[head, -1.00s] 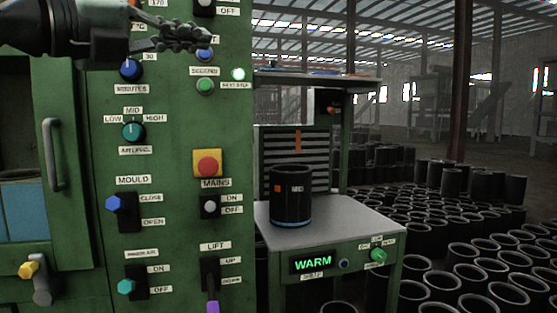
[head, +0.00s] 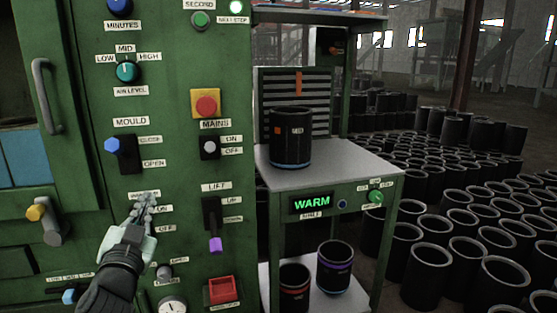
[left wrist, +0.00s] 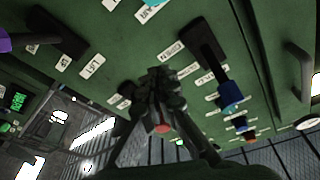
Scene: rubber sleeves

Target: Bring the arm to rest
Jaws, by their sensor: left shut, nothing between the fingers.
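My left gripper (head: 143,207) is in front of the green machine panel (head: 185,75), low on its left half, over the ON/OFF switch below the MOULD lever (head: 122,152). Its fingers are closed with nothing between them, and it hides most of that switch. Whether the fingertips touch the panel I cannot tell. In the left wrist view the gripper (left wrist: 160,80) points at the panel, with a blue-knobbed lever (left wrist: 230,92) to its right. My right gripper is not in view.
A black sleeve (head: 290,140) stands on the grey shelf (head: 340,178) above a lit WARM display (head: 312,203). Two more sleeves (head: 334,268) stand on the lower shelf. The LIFT lever (head: 213,220) and a red button (head: 206,103) stick out of the panel. Many sleeves cover the floor at right.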

